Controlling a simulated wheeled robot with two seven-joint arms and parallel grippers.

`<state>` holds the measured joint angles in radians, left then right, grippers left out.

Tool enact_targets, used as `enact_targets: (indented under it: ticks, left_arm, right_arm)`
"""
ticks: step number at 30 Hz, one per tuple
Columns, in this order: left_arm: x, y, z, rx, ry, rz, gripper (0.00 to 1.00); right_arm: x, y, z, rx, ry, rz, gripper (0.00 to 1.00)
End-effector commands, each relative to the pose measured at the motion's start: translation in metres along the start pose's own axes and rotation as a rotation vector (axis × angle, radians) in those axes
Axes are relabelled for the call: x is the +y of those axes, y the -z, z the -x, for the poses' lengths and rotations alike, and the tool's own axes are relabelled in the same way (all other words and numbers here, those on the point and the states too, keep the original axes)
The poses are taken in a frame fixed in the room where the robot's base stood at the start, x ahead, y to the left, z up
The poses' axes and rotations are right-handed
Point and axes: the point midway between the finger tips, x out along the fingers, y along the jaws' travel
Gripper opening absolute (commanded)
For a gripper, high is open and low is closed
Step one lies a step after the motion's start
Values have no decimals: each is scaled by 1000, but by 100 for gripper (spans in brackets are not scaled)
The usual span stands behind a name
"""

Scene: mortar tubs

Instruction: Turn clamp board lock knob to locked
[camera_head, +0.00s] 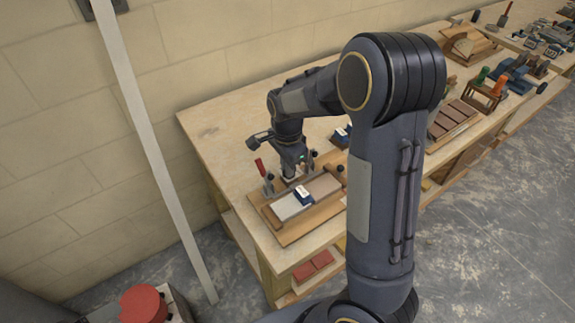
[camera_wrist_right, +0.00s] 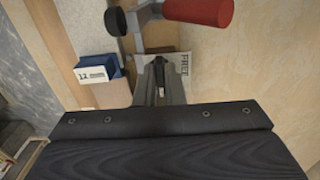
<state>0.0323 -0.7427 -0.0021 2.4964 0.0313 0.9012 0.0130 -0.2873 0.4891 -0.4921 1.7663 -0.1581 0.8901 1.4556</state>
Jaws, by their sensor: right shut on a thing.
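The clamp board (camera_head: 281,235) lies at the near left end of the workbench, with a grey and brown strip on it. My right gripper (camera_head: 289,176) reaches down at the board's back edge. In the right wrist view my right gripper (camera_wrist_right: 158,88) is shut on the lock knob, which its fingers mostly hide. A white label reading FREE (camera_wrist_right: 184,63) shows right beside the fingertips. A toggle clamp with a red handle (camera_wrist_right: 199,10) and a black round tip (camera_wrist_right: 116,20) stands close by; its red handle also shows in the head view (camera_head: 260,167). My left gripper is out of view.
A blue block marked 12 mm (camera_wrist_right: 97,68) sits on the board near my right fingers. Workbench (camera_head: 215,129) is bare at the back left. Other tools and boards stand farther right; my right arm covers the middle.

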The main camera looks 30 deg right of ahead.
Motion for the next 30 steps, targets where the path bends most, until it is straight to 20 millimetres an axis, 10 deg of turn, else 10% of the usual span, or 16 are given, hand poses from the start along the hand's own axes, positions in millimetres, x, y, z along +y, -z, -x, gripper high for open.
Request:
enact_targets:
  ticks: [5, 11, 21, 30]
  left_arm:
    - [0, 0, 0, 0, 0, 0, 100]
    - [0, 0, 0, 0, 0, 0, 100]
    - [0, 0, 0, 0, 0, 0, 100]
    - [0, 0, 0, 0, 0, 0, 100]
  right_arm:
    - [-1, 1, 1, 1, 5, -3, 0]
    - [-1, 1, 1, 0, 3, -2, 31]
    - [-1, 0, 5, 0, 4, 0, 31]
    - [-2, 0, 52, -1, 7, 0, 31]
